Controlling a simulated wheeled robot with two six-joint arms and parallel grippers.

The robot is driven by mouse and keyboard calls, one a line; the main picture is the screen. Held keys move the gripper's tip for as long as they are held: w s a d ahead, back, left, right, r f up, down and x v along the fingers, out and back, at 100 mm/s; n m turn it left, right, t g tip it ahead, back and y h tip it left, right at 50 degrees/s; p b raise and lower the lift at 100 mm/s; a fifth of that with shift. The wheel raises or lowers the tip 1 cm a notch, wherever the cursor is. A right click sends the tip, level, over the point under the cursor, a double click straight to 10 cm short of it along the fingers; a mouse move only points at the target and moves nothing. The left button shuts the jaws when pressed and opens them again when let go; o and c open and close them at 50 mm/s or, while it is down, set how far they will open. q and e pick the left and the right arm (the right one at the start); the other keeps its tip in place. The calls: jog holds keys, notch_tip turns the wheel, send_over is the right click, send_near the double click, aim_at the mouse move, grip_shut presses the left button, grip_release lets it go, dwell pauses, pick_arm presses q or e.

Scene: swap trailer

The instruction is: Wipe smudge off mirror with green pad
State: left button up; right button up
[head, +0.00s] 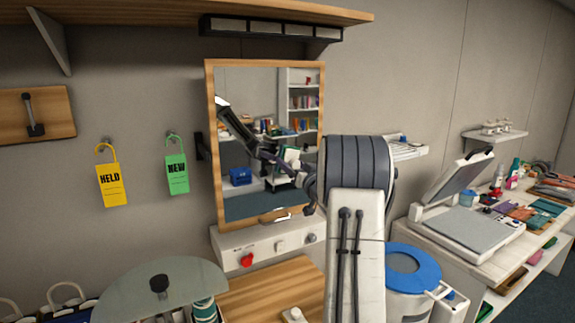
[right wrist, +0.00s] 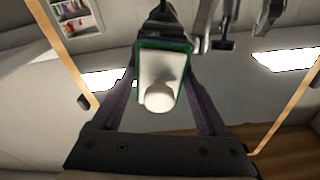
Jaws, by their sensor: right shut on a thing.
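The mirror (head: 250,95) hangs on the wall in a wooden frame in the head view. Its glass also fills much of the right wrist view (right wrist: 110,45), with reflections in it. My right gripper (right wrist: 160,80) is shut on the green pad (right wrist: 161,45), which has a white back and a round white knob (right wrist: 159,97). In the head view my right arm covers the mirror's right edge and mostly hides the gripper. I cannot tell whether the pad touches the glass. I cannot make out a smudge. My left gripper is not in view.
A wooden shelf (head: 150,12) juts out above the mirror. A white panel with a red knob (head: 247,260) is below it. Yellow (head: 112,185) and green (head: 177,174) tags hang at left. A blue-lidded bin (head: 412,268) and an open scanner-like device (head: 468,225) stand at right.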

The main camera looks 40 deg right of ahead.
aim_at(260, 165)
jog(key=shift+s+d+f+b, duration=0.1)
jog(key=shift+d+f+b, duration=0.05)
jog(key=shift+d+b, duration=0.2)
jog(key=shift+w+a+b, duration=0.35)
jog(key=shift+a+b, duration=0.35)
jog(key=shift+a, duration=0.7)
jog(key=shift+w+a+b, duration=0.35)
jog(key=shift+a+b, duration=0.4)
jog(key=shift+a, duration=0.65)
jog(key=shift+w+a+b, duration=0.35)
jog(key=shift+a+b, duration=0.35)
jog(key=shift+a, duration=0.7)
jog(key=shift+w+a, duration=0.2)
jog(key=shift+a, duration=0.35)
jog(key=shift+s, duration=0.1)
